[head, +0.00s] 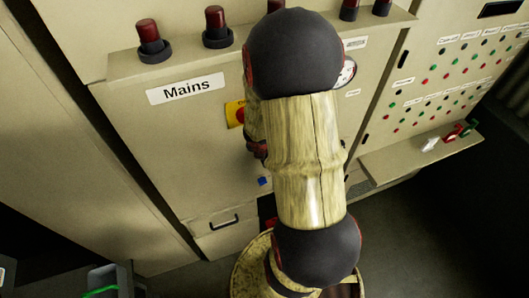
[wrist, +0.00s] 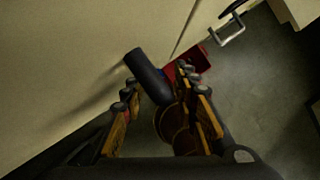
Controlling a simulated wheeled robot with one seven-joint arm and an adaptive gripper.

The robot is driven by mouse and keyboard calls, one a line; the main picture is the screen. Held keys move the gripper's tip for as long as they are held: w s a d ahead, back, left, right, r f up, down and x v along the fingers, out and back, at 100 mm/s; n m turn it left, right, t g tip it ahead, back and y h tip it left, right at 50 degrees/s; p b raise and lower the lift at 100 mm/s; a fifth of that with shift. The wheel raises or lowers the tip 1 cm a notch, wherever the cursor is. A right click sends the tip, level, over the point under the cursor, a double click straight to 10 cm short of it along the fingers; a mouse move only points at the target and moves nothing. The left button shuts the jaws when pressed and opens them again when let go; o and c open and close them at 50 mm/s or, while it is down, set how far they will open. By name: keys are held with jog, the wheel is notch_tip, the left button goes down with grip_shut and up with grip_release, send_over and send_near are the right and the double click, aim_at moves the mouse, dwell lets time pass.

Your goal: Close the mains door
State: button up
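The mains door (head: 180,140) is the cream panel below the "Mains" label (head: 186,88) in the head view. I cannot tell how far it stands open. A yellow-and-red switch (head: 235,114) on it is partly hidden by my arm. My arm hides most of my gripper in the head view. In the wrist view my gripper (wrist: 162,103) is open, its two yellow-and-black fingers apart. A dark cylinder (wrist: 147,74) shows between and beyond the fingertips; I cannot tell whether they touch it. A cream panel (wrist: 70,60) fills the left of that view.
Red lamps (head: 149,37) line the cabinet top. A drawer with a handle (head: 224,222) is below; a handle (wrist: 232,28) also shows in the wrist view. A panel of small lights (head: 455,80) and a shelf (head: 410,158) are at right. Grey floor (head: 430,240) is clear at lower right.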

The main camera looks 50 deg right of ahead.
jog(key=v, duration=1.2)
dwell(0.6)
jog(key=a+f+m+t+y+b, duration=0.1)
jog(key=a+f+m+b, duration=0.2)
jog(key=a+m+b, duration=0.4)
jog(key=s+a+f+m+t+y+b, duration=0.1)
jog(key=a+f+m+b, duration=0.3)
jog(key=a+m+b, duration=0.4)
jog(key=s+a+f+m+t+y+b, duration=0.1)
jog(key=a+f+m+y+b, duration=0.1)
jog(key=a+m+b, duration=0.5)
jog(key=a+f+b, duration=0.1)
jog(key=a+b, duration=0.5)
jog(key=b, duration=0.1)
jog(key=shift+f+m+t, duration=0.35)
jog(key=shift+m+t, duration=0.05)
